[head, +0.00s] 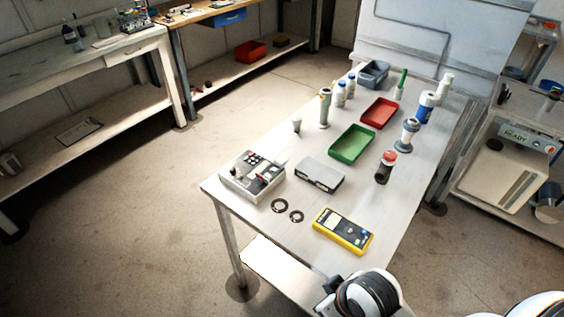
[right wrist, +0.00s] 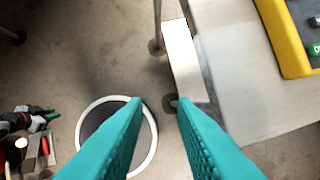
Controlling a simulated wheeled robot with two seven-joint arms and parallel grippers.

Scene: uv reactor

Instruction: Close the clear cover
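I cannot clearly make out a clear cover in either view. A grey-white control box (head: 252,176) with dark buttons and a red part sits at the table's near left corner; whether it has a clear cover is too small to tell. A device with a READY display (head: 525,138) and a red knob stands on the rack at the right; no cover can be told there either. My right gripper (right wrist: 160,101) has teal fingers spread apart with nothing between them, over the floor beside the table edge. My left gripper is not in view.
The table (head: 225,200) holds a yellow meter (head: 343,231), also at the right wrist view's upper right (right wrist: 286,40), a grey box (head: 320,174), two dark rings, a green tray (head: 352,157), a red tray (head: 380,125) and several bottles. Benches stand at the left.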

